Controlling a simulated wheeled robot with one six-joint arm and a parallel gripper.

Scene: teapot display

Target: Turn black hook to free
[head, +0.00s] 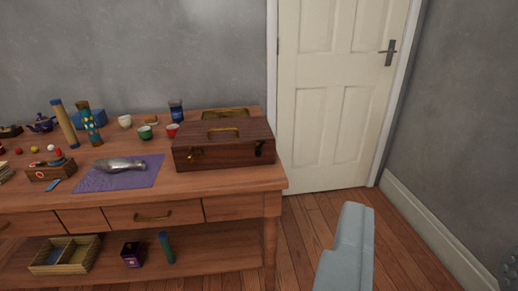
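A dark brown wooden box (224,156) with a brass handle (224,132) on its lid sits at the right end of the wooden table, its lid shut. A small latch or hook (191,154) shows on the left part of its front face. My gripper's fingers do not show. A pale grey part, probably of my own arm, rises at the bottom right, well apart from the box.
The wooden table (60,210) has drawers and a lower shelf. A metal vessel (121,164) lies on a purple cloth (95,183) left of the box. Small cups, including a red one (172,131), stand behind. A white door (335,90) and open floor (300,240) are at right.

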